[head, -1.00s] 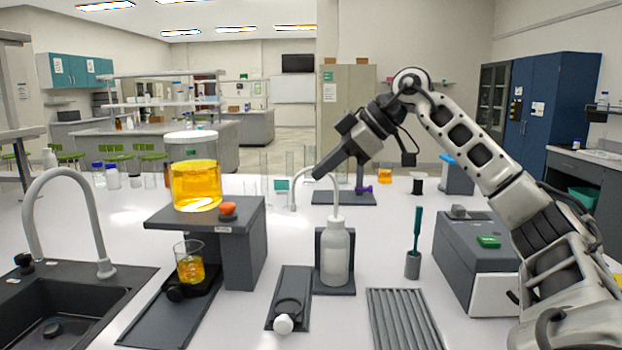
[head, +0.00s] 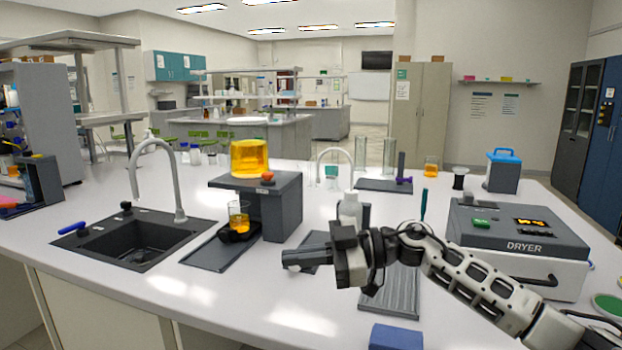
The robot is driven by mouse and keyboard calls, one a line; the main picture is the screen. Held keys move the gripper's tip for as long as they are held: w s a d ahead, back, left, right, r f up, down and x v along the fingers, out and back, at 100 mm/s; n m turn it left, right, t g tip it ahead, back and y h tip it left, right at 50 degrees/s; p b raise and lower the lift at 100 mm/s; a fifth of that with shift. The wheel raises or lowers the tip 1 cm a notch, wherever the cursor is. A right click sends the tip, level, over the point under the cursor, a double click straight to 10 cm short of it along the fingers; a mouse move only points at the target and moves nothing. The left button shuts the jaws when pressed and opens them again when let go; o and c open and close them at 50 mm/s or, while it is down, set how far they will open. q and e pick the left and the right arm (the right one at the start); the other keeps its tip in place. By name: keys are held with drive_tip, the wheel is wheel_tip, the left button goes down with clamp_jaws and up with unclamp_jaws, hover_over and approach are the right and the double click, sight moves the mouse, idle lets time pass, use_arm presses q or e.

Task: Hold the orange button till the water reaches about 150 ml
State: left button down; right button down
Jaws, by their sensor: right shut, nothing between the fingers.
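The orange button (head: 268,176) sits on top of the dark grey stand (head: 284,205), at its front right. A tank of yellow liquid (head: 249,158) stands on the same stand, left of the button. Below, a small glass beaker (head: 239,219) holds some yellow liquid; its marks are too small to read. My right gripper (head: 288,260) is shut and empty, pointing left. It is in front of the stand and lower in the picture than the button, apart from it. My left gripper is out of view.
A white wash bottle (head: 350,210) stands behind my right gripper, partly hidden. A sink (head: 140,242) with a grey tap is at left. The dryer (head: 516,245) and a ribbed grey tray (head: 392,291) are at right. The front bench strip is mostly clear.

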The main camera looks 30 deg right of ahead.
drive_tip(key=s+a+f+m+t+h, duration=0.2)
drive_tip(key=a+f+m+t, duration=0.15)
drive_tip(key=f, duration=0.45)
drive_tip(key=s+a+f+m+t+h, duration=0.1)
drive_tip(key=a+f+m+t+h, duration=0.2)
drive_tip(key=f+m+t, duration=0.35)
drive_tip(key=s+a+f+m+g+h, duration=0.1)
drive_tip(key=s+a+f+g+h, duration=0.1)
drive_tip(key=s+f, duration=0.7)
drive_tip(key=s+a+f+m+g+h, duration=0.1)
drive_tip(key=s+a+f+g+h, duration=0.2)
drive_tip(key=s+f+g, duration=0.3)
drive_tip(key=s+f+h, duration=0.1)
drive_tip(key=s+f, duration=0.2)
drive_tip(key=f, duration=0.3)
drive_tip(key=shift+a+m+g, duration=0.3)
drive_tip(key=shift+a+g, duration=0.05)
drive_tip(key=shift+g, duration=0.05)
drive_tip(key=shift+s, duration=0.1)
